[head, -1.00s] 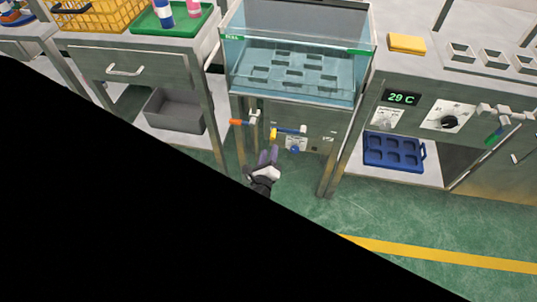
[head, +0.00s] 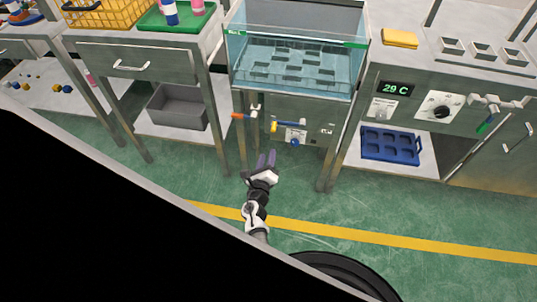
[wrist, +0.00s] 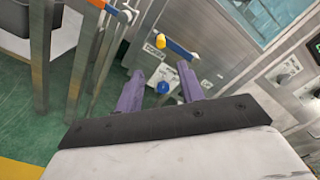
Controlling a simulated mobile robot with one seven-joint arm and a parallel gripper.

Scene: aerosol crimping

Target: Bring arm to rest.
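My gripper (head: 266,160) is in front of the lower panel of the water bath, above the green floor. In the wrist view its two purple fingers (wrist: 160,90) stand apart with nothing between them, so it is open and empty. It touches nothing that I can see. Beyond the fingers, the wrist view shows a blue knob (wrist: 162,88) and a yellow-and-blue valve handle (wrist: 178,47) on the panel.
The glass-walled water bath (head: 293,66) stands ahead, with an orange valve handle (head: 238,115) at its lower left. A grey bin (head: 178,107) sits on the left shelf, a blue tray (head: 390,146) on the right one. The floor (head: 330,215) is clear around a yellow line (head: 400,245).

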